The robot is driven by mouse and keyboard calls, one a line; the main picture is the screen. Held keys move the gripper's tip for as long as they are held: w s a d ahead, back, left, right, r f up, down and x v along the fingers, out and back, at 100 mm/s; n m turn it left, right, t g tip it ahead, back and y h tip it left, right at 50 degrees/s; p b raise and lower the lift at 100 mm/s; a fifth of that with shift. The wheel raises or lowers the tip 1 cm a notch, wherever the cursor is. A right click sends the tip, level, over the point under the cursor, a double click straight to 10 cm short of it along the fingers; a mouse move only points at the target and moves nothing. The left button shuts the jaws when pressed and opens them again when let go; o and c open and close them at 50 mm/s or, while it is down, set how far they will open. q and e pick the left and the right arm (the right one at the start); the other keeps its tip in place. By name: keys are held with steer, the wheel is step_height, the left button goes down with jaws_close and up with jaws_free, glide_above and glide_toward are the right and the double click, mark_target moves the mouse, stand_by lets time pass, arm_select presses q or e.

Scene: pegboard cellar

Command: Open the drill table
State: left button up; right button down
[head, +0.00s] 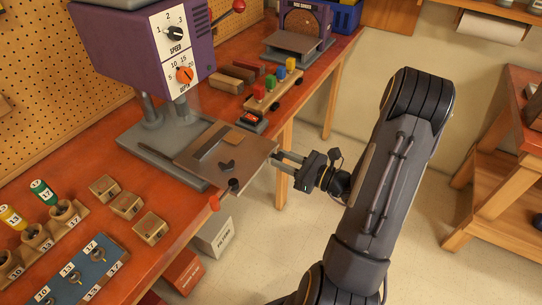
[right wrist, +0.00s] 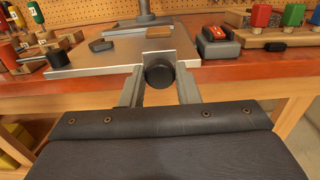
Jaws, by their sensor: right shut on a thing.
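The drill table (head: 252,149) is a flat grey-brown plate in front of the drill press, reaching to the bench's front edge. It also shows in the right wrist view (right wrist: 118,54), with a dark clamp piece and a tan block on top. A round black knob (right wrist: 160,76) is at its near edge, between the fingers of my right gripper (head: 279,161). The right gripper is shut on this knob; the fingers hide it in the head view. Another dark knob (head: 234,185) sits at the plate's front corner. My left gripper is not in view.
The purple drill press (head: 150,45) with speed and depth dials stands behind the plate. A rack of coloured pieces (head: 272,90) is to the right. Numbered bottles and wooden blocks (head: 127,204) are at left.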

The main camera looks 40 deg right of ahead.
steer(key=shift+s, duration=0.1)
steer(key=shift+d, duration=0.1)
steer(key=c, duration=1.4)
jaws_free()
steer(key=shift+s, duration=0.2)
steer(key=shift+d, duration=0.1)
steer(key=b+v, duration=0.1)
steer(key=v, duration=0.6)
steer(key=shift+s+b, duration=0.3)
steer(key=shift+s, duration=0.15)
